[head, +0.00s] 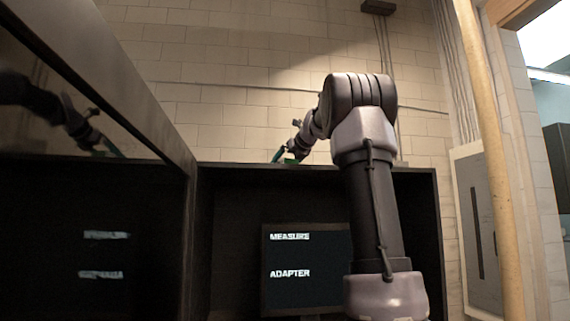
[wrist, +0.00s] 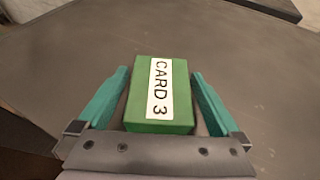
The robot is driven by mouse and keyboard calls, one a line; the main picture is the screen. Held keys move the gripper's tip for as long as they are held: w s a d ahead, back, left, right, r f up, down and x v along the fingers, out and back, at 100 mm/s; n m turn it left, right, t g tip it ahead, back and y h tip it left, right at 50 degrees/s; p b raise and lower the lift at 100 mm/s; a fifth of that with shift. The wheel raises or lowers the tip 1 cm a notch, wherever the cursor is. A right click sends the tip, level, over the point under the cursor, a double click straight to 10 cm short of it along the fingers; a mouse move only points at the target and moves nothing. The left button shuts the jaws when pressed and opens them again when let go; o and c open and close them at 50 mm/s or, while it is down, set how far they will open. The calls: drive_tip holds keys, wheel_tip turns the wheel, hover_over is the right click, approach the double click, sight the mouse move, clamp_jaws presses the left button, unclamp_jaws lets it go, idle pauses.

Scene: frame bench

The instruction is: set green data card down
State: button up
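The green data card (wrist: 144,92) is a block with a white label reading CARD 3. In the wrist view it lies between the two teal fingers of my gripper (wrist: 161,74). The fingers are spread wide at the ends of the palm. Thin gaps show beside the card, narrowest at the fingertips. The card appears to rest on a dark flat surface (wrist: 245,60).
The dark bench frame (head: 420,178) has an inner panel (head: 308,255) lettered MEASURE and ADAPTER. A glossy dark side panel (head: 100,90) stands at the left and reflects my arm. A pale pole (head: 490,150) rises at the right. The surface around the card looks mostly clear.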

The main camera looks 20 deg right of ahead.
drive_tip(key=shift+r, duration=0.1)
drive_tip(key=shift+s+r, duration=0.2)
drive_tip(key=shift+s, duration=0.05)
drive_tip(key=v, duration=1.1)
drive_tip(key=s+a+f+n+g, duration=0.2)
drive_tip(key=s+a+f+n, duration=0.4)
drive_tip(key=s+f+n, duration=0.2)
drive_tip(key=s+a+f+n+g, duration=0.2)
drive_tip(key=s+a+f+n, duration=0.4)
drive_tip(key=f, duration=1)
drive_tip(key=s+a+f+n+g, duration=0.2)
drive_tip(key=s+a+f+n, duration=0.5)
drive_tip(key=s+f+n, duration=0.5)
drive_tip(key=n, duration=0.4)
drive_tip(key=shift+s+f+n+y, duration=0.15)
drive_tip(key=shift+f+n+y, duration=0.05)
drive_tip(key=shift+n+y, duration=0.1)
drive_tip(key=shift+a, duration=0.1)
